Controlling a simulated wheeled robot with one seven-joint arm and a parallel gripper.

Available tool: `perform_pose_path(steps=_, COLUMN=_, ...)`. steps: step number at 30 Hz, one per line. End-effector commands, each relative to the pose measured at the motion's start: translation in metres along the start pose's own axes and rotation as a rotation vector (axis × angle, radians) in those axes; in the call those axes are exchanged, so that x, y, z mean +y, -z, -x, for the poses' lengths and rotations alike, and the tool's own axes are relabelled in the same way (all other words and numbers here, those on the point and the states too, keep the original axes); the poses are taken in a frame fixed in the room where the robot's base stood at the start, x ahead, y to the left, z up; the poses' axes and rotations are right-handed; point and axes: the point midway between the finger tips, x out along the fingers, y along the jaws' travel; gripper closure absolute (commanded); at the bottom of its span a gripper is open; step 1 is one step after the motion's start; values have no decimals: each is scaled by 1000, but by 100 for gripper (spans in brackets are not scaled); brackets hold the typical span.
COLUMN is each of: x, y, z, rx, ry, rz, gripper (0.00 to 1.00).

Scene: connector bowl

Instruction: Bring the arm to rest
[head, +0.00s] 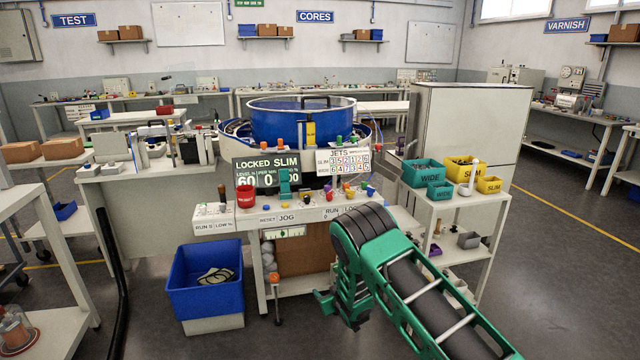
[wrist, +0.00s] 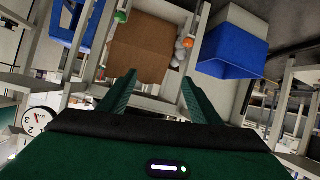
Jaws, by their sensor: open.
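My green arm reaches in from the lower right of the head view, its dark bend in front of the right end of the bench. My gripper (wrist: 155,95) shows in the wrist view, where two green fingers stand well apart with nothing between them. In the head view, a green part of the gripper (head: 325,298) shows low and left of the arm's bend, and the fingertips cannot be made out. The wrist view looks toward the bench's underside, with a brown box (wrist: 140,48) and a blue bin (wrist: 232,50) beyond the fingers.
The control bench (head: 300,212) with a sign reading LOCKED SLIM (head: 268,170) stands before a large blue bowl (head: 300,122). A cart (head: 485,205) with teal and yellow bins stands right of the arm. Floor is clear at far right.

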Motion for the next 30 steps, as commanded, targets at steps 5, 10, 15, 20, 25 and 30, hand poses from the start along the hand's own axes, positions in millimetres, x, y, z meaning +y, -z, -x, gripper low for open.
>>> perform_pose_path(steps=5, x=78, y=41, z=39, rx=-103, ry=-105, rz=-50, gripper=42)
perform_pose_path(steps=10, x=144, y=66, z=90, rx=-211, ry=-191, rz=-107, gripper=42)
perform_pose_path(steps=15, x=201, y=82, z=153, rx=-315, ry=-267, rz=-174, gripper=42)
perform_pose_path(steps=20, x=243, y=90, z=222, rx=-414, ry=-326, rz=-246, gripper=42)
perform_pose_path(steps=25, x=276, y=92, z=302, rx=-517, ry=-378, rz=-328, gripper=42)
perform_pose_path(steps=30, x=294, y=86, z=386, rx=-618, ry=-415, rz=-418, gripper=42)
